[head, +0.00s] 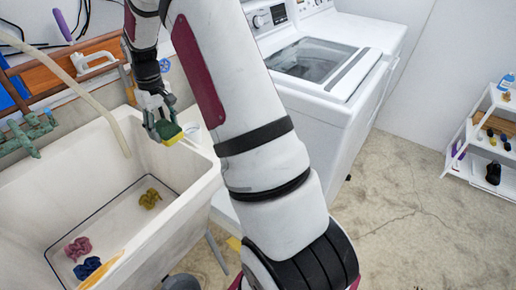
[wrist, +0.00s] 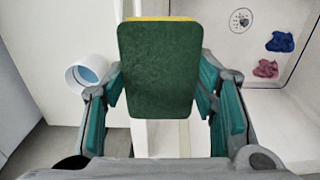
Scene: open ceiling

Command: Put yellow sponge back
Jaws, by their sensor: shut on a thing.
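My gripper (head: 160,124) is shut on a sponge (head: 173,138), which has a green face and a yellow layer. In the wrist view the sponge (wrist: 158,70) sits between the two teal fingers, its dark green face toward the camera and a thin yellow edge at the top. The gripper holds it above the right rim of the white sink (head: 205,180), near the back corner. My arm crosses the middle of the head view and hides part of the sink's right side and the floor.
A white cup (wrist: 86,74) stands left of the sponge in the wrist view. A washing machine (head: 335,110) stands right of my arm. A white shelf (head: 462,135) is at far right.

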